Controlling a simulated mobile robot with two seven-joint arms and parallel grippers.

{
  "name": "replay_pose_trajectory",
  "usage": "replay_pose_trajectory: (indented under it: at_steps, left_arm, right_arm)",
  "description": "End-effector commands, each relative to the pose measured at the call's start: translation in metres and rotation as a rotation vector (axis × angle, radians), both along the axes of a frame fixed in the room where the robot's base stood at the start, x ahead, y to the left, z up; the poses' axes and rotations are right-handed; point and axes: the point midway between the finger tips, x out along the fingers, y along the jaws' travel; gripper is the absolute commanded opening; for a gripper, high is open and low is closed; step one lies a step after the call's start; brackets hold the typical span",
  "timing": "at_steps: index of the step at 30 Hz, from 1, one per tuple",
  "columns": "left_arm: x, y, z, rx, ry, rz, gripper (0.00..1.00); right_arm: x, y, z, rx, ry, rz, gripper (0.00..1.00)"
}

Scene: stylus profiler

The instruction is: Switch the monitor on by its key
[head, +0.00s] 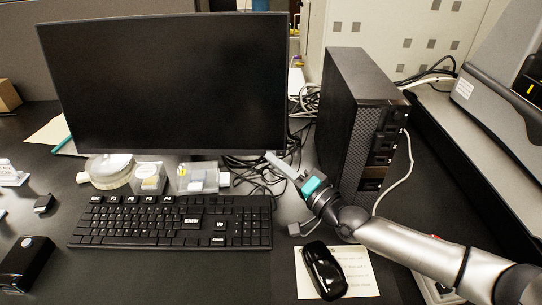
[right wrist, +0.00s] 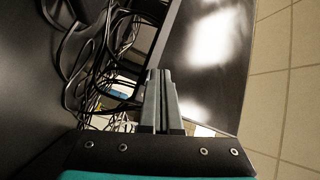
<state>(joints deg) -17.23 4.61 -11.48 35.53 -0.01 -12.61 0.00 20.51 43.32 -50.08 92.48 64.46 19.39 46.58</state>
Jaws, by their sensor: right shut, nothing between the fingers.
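The monitor (head: 165,85) stands at the back left of the desk in the head view. Its screen is dark. I cannot make out its key; no marking or light shows on the lower right bezel. My right gripper (head: 270,156) is shut and empty, with its fingertips close to the monitor's lower right corner. I cannot tell whether they touch it. The right wrist view shows the two fingers (right wrist: 160,74) pressed together, with cables beyond them. My left gripper is not in view.
A black computer tower (head: 360,125) stands right of the gripper, with loose cables (head: 250,168) behind and below. A keyboard (head: 170,222) and small clear boxes (head: 149,178) lie before the monitor. A black mouse (head: 324,270) rests on a paper note (head: 361,277) at the front.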

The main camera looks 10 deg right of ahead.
Motion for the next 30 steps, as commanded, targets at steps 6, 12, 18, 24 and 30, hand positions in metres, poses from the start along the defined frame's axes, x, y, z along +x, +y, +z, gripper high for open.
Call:
replay_pose_trajectory:
  at_steps: [6, 12, 18, 24, 30]
  left_arm:
    - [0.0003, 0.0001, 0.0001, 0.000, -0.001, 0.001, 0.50]
    - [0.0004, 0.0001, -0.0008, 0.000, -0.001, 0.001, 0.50]
    - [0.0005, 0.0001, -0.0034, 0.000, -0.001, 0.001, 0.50]
    - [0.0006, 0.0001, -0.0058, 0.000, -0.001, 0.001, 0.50]
    - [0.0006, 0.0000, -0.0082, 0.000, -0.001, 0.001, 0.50]
  right_arm:
    - [0.0004, 0.0000, 0.0007, 0.001, -0.001, -0.001, 0.00]
    - [0.0011, -0.0001, 0.0004, 0.002, -0.001, 0.000, 0.00]
    - [0.0032, -0.0006, -0.0003, 0.002, -0.001, 0.000, 0.00]
    - [0.0054, -0.0011, -0.0007, 0.002, -0.001, 0.000, 0.00]
    - [0.0077, -0.0017, -0.0009, 0.001, -0.002, 0.000, 0.00]
